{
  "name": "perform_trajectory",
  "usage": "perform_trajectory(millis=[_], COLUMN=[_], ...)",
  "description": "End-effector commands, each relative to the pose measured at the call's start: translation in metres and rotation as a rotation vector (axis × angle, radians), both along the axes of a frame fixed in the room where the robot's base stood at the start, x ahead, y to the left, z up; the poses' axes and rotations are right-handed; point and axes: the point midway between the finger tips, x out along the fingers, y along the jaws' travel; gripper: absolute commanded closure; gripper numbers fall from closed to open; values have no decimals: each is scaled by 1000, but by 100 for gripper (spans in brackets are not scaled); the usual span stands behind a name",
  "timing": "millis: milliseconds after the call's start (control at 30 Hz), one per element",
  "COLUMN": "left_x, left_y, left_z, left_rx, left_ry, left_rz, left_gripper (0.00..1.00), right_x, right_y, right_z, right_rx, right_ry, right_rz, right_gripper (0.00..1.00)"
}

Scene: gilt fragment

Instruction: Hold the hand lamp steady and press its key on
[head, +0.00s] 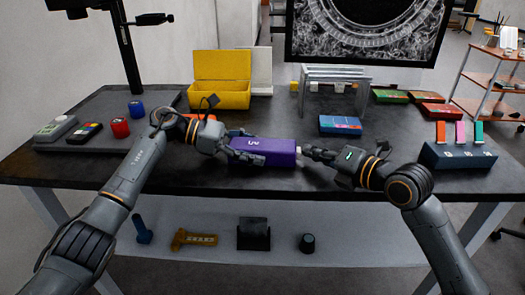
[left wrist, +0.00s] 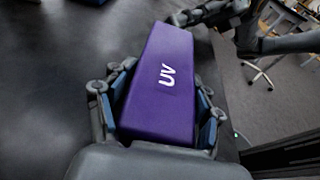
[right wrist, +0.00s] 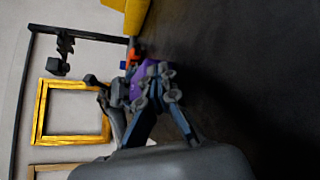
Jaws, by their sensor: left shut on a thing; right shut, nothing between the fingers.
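The hand lamp is a purple block marked "UV" (head: 265,150) near the front middle of the table in the head view. My left gripper (head: 238,150) is shut on its left end; in the left wrist view the fingers (left wrist: 158,115) clasp both sides of the purple body (left wrist: 165,80). My right gripper (head: 310,152) is shut and empty at the lamp's right end, where a small pale part shows. I cannot tell whether the fingertips touch it. In the right wrist view the lamp (right wrist: 150,80) is mostly hidden behind the fingers. The key is not clearly visible.
A yellow open box (head: 220,95), a grey metal stand (head: 335,75) and a blue box (head: 340,125) stand behind the lamp. A dark block with coloured tabs (head: 458,157) is at the right. Red and blue cylinders (head: 120,127) are at the left. A shelf below holds several tools.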

Motion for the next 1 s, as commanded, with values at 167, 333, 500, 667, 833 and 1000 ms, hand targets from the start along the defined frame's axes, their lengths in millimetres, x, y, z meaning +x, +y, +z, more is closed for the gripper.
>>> perform_trajectory(millis=[167, 333, 500, 667, 833, 1000], left_x=[0, 0, 0, 0, 0, 0], left_y=[0, 0, 0, 0, 0, -1], left_z=[-1, -1, -1, -1, -1, -1], left_rx=[1, 1, 1, 1, 1, 1], left_ry=[1, 1, 1, 1, 1, 2], left_rz=[-1, -1, -1, -1, -1, -2], left_gripper=[54, 54, 54, 54, 54, 54], right_x=[0, 0, 0, 0, 0, 0], right_y=[0, 0, 0, 4, 9, 10], right_z=[0, 0, 0, 0, 0, -1], right_rx=[0, 0, 0, 0, -1, 0], right_ry=[1, 1, 1, -1, 0, 2], right_rz=[1, 1, 1, 2, 2, 2], right_gripper=[100, 100, 100, 100, 100, 100])
